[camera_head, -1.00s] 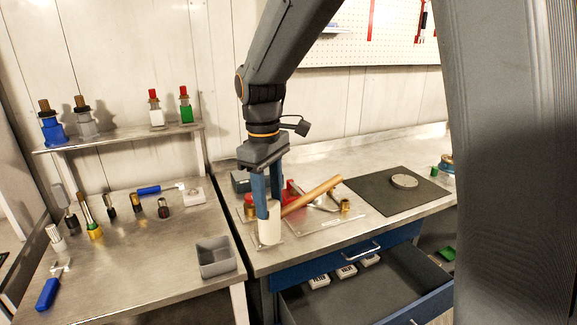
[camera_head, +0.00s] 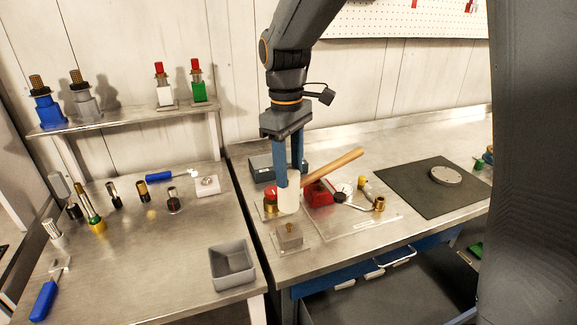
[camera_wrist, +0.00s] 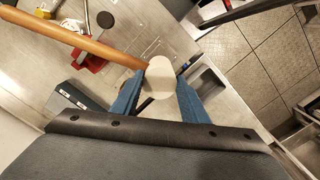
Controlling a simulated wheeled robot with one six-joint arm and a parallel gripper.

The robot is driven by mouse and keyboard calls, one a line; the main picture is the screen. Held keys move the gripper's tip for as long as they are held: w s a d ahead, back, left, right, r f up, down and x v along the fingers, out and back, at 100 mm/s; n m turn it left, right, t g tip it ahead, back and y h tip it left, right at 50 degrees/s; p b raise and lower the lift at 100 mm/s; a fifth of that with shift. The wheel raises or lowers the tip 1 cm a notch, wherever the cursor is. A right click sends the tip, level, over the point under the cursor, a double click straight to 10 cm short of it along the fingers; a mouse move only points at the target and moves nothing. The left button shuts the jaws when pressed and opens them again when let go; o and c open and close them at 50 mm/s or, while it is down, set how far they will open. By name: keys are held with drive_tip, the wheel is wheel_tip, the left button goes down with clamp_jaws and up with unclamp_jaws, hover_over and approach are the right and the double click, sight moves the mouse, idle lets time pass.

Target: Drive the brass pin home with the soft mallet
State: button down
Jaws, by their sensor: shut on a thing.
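The soft mallet has a pale cylindrical head (camera_head: 289,201) and a wooden handle (camera_head: 334,167) slanting up to the right. My gripper (camera_head: 288,184) is shut on the mallet head, with its blue fingers on either side. In the wrist view, the mallet head (camera_wrist: 159,80) shows between the fingertips, with the handle running to the upper left. The brass pin (camera_head: 290,228) stands upright in a small grey block (camera_head: 289,240) on a clear plate. The mallet head is above the pin, apart from it. The wrist view does not show the pin; the mallet head may hide it.
A red item (camera_head: 319,193) and a brass fitting (camera_head: 379,204) lie right of the mallet. A grey open bin (camera_head: 232,266) stands at the left bench's edge. A dark mat (camera_head: 420,205) bears a metal disc (camera_head: 445,175). Several tools stand on the left bench.

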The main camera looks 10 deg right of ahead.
sight(289, 195)
drive_tip(key=shift+f+b, duration=2.65)
drive_tip(key=shift+f, duration=0.25)
drive_tip(key=shift+f, duration=1.2)
drive_tip(key=shift+r, duration=0.15)
drive_tip(key=shift+r+p, duration=3.05)
drive_tip(key=shift+r, duration=0.45)
